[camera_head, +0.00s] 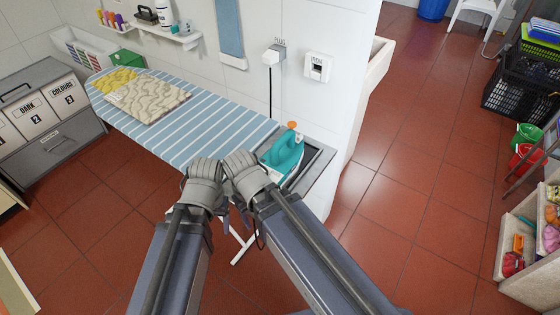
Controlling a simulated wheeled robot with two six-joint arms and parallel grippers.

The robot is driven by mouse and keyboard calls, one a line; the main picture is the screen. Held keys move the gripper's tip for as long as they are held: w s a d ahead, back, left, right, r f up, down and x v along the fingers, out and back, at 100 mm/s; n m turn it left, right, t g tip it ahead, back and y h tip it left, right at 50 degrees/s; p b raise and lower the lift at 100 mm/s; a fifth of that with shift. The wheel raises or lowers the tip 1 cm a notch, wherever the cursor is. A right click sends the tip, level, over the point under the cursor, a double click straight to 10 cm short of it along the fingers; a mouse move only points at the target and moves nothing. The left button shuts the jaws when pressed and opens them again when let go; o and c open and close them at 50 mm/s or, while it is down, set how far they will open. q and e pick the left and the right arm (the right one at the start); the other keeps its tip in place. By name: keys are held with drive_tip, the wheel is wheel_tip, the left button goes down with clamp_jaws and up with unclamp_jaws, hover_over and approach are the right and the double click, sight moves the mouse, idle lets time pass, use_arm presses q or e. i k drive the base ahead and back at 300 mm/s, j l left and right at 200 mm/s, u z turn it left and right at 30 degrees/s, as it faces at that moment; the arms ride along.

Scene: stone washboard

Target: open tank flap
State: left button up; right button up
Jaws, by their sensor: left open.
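A teal iron (283,154) rests on the grey stand (318,166) at the right end of the ironing board. A small orange part (292,125), possibly the tank flap, shows at the iron's far upper end; whether it is open or shut is too small to tell. My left gripper (225,220) is open, low in front of the board's near edge and apart from the iron, partly hidden by its wrist. My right gripper (257,236) is mostly hidden behind its wrist and arm, whose wrist overlaps the iron's near side in the picture. Its jaws cannot be made out.
The striped ironing board (215,118) carries a folded patterned cloth (147,95) and a yellow cloth (117,80). A plug (273,55) with a cord and a switch (318,67) sit on the wall behind the iron. The red tiled floor (410,175) to the right is free.

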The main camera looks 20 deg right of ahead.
sight(299, 138)
drive_tip(key=k+l, duration=0.15)
drive_tip(key=k, duration=0.35)
drive_tip(key=i+l+z, duration=0.15)
drive_tip(key=l, duration=0.9)
drive_tip(key=k, duration=0.05)
